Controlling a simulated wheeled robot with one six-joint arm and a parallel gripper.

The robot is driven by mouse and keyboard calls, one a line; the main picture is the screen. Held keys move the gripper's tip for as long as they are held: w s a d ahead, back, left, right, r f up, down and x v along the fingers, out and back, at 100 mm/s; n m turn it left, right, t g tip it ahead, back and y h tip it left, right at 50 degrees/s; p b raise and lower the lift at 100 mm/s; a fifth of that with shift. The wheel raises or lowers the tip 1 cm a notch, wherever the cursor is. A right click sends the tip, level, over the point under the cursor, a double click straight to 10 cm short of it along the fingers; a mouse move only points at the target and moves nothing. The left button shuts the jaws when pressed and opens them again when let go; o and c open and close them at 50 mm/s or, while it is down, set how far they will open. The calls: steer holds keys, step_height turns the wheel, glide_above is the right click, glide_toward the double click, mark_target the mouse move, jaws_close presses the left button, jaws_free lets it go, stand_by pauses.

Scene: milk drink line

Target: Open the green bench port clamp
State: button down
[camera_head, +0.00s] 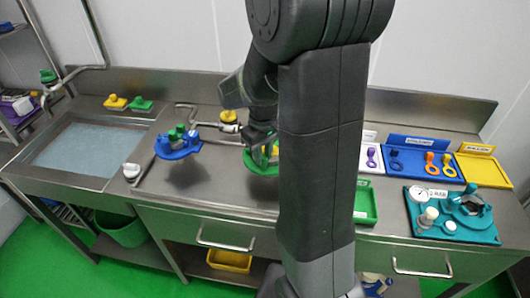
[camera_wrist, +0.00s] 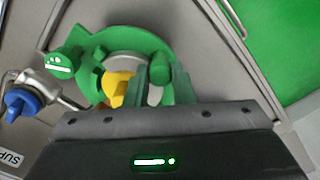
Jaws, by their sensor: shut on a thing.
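The green bench port clamp (camera_head: 252,166) is on the steel bench, left of my arm, which hides part of it. In the wrist view the green clamp (camera_wrist: 150,40) curves around a pale round fitting, with a yellow piece (camera_wrist: 117,84) at its middle. A green knob (camera_wrist: 60,64) stands out at its left. My gripper (camera_wrist: 153,84) reaches down over the clamp and is shut on a green part of it at the near right side. The fingertips cover that part, so its exact shape is unclear. In the head view my gripper (camera_head: 262,137) is above the clamp.
A blue port fitting (camera_head: 178,150) with a green knob stands to the left. A yellow-topped valve (camera_head: 228,115) is behind. In the wrist view a blue-handled valve (camera_wrist: 22,101) is close by on the left. A teal gauge board (camera_head: 455,236) and trays are at the right.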

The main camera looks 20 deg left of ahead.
steer(key=s+a+m, duration=0.3)
steer(key=a+m, duration=0.7)
steer(key=m, duration=0.5)
steer(key=shift+a+m, duration=0.2)
steer(key=shift+m, duration=0.1)
stand_by(0.4)
steer(key=c, duration=1.2)
jaws_free()
steer(key=shift+c, duration=0.2)
steer(key=shift+r, duration=0.1)
step_height(320, 180, up, 14)
steer(key=shift+b, duration=0.4)
